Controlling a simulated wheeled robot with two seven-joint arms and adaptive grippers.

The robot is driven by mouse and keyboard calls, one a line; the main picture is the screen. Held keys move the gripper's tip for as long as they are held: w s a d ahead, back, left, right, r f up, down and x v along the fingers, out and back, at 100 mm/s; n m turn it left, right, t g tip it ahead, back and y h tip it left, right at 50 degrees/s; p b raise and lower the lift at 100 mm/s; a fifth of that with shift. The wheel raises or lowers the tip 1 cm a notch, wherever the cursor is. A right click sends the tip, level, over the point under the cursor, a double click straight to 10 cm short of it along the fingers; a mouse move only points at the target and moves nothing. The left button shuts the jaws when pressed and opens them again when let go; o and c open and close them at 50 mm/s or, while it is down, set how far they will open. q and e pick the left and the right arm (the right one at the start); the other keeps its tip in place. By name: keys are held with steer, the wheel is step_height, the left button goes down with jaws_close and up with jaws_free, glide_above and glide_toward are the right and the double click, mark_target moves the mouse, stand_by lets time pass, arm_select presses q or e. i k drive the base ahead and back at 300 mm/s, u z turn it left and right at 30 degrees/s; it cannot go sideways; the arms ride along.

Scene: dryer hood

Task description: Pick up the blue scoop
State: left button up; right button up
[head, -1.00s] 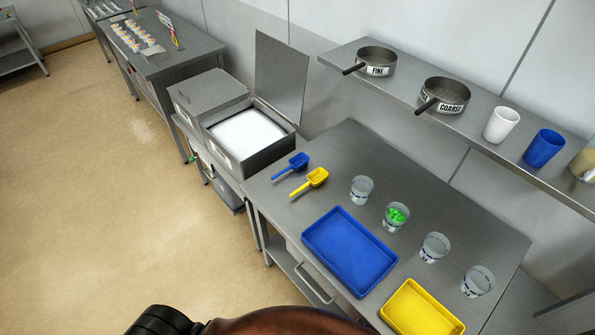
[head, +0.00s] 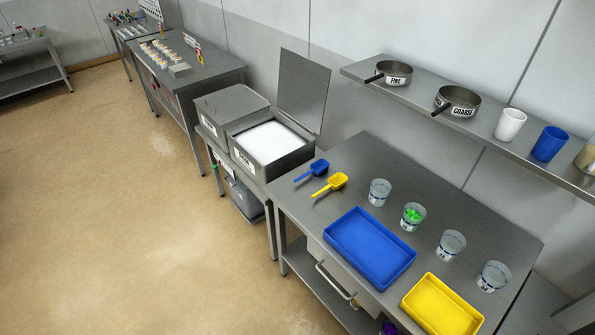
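The blue scoop (head: 318,167) lies on the steel table (head: 390,161) near its left corner in the head view. Its handle points to the lower left. A yellow scoop (head: 337,181) lies just in front of it, close but apart. Neither of my grippers shows in the head view.
A blue tray (head: 370,247) and a yellow tray (head: 441,305) lie along the table's front. Several clear cups (head: 380,191) stand behind them, one holding green pieces (head: 412,215). An open bin of white material (head: 271,142) stands left of the table. Open floor (head: 120,220) lies left.

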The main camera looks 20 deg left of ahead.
mark_target(321, 165)
steer(key=u, duration=2.35)
steer(key=i, duration=3.35)
steer(key=z, duration=4.3)
